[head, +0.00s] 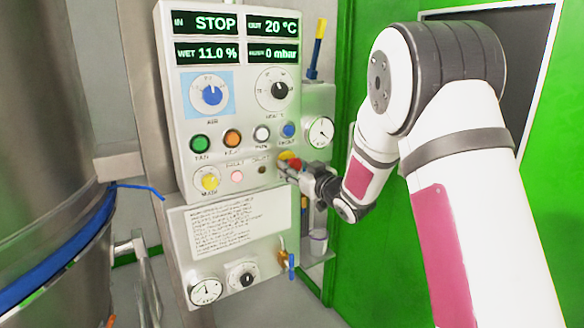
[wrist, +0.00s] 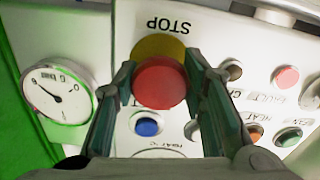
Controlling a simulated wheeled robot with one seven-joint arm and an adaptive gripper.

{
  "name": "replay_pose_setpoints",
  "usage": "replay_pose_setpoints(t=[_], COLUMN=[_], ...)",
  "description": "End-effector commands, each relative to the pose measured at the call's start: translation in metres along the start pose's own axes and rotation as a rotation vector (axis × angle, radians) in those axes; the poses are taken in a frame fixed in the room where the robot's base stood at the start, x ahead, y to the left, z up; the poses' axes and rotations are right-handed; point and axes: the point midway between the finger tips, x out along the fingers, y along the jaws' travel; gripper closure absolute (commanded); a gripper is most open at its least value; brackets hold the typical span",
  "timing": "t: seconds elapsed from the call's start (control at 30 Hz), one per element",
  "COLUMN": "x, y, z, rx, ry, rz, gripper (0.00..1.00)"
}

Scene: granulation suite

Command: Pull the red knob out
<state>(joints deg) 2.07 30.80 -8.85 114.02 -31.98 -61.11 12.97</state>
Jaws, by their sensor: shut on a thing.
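The red knob (wrist: 160,82) is a round red mushroom button on a yellow disc (wrist: 161,47), with the word STOP beside it in the wrist view. In the head view the red knob (head: 294,164) shows partly at the lower right of the control panel (head: 246,180), with my gripper (head: 286,170) covering some of it. My gripper (wrist: 159,78) has one finger on each side of the knob in the wrist view and is shut on it. How far the knob stands out from the panel is hard to tell.
Near the knob are a blue button (head: 288,130), a pressure gauge (head: 320,132) and a small pink lamp (head: 237,176). A lower box (head: 226,240) carries a label and a blue-handled valve (head: 291,262). A large steel vessel (head: 45,130) stands at left.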

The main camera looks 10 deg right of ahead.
Motion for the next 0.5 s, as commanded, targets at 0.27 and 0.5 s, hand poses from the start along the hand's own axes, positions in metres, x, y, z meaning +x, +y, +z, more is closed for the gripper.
replay_pose_setpoints(t=[0.27, 0.5], x=[-0.0036, -0.0029], y=[-0.0002, 0.0], z=[0.002, 0.0014], rx=[0.001, 0.0], ry=[-0.004, -0.002], rz=[-0.001, 0.0], gripper=[0.55, 0.41])
